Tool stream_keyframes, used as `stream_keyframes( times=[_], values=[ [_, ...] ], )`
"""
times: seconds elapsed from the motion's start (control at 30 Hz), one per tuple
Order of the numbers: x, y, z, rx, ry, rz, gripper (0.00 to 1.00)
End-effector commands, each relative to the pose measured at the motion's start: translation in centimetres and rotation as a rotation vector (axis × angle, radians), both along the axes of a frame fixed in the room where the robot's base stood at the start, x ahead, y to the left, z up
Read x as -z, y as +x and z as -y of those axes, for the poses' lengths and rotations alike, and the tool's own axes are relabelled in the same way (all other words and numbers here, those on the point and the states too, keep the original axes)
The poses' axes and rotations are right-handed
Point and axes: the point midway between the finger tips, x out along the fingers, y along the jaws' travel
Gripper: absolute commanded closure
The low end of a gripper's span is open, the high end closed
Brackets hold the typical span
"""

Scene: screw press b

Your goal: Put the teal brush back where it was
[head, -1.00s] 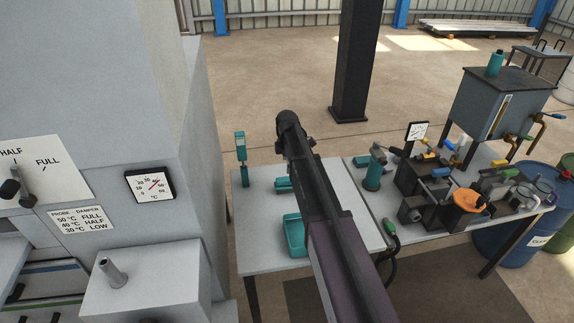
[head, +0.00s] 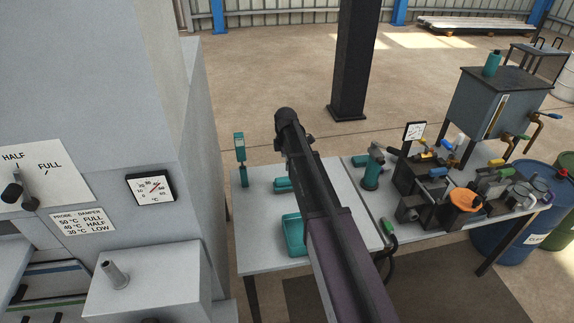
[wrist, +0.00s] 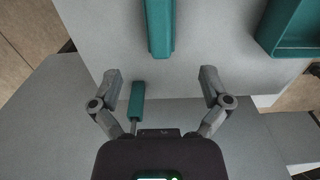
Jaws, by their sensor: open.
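A long teal block (head: 282,185), which may be the brush, lies on the grey table, partly behind my arm. It also shows at the top middle of the wrist view (wrist: 160,26). I see no bristles. A slim teal piece on a thin grey stem (wrist: 136,101) shows between my fingers, nearer the left one; I cannot tell whether it is a brush. My gripper (wrist: 159,76) is open, with its fingers wide apart and nothing held. The long block lies beyond the fingertips.
A teal tray (head: 292,241) lies on the table (head: 262,256), right of the block in the wrist view. A teal upright piece (head: 240,147) stands at the table's far left corner. A grey machine (head: 110,90) rises at left. A crowded bench stands at right.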

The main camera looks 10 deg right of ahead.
Motion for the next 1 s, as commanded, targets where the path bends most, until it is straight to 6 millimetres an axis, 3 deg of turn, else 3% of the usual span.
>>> stream_keyframes(
  times=[0.17,0.37,1.0],
  values=[
    [0.0,-0.9,0.0,0.035,0.0,0.0,0.03],
    [0.0,-4.3,0.0,0.193,0.0,0.0,0.03],
    [0.0,-22.4,0.1,1.15,0.0,-0.001,0.03]
  ],
)
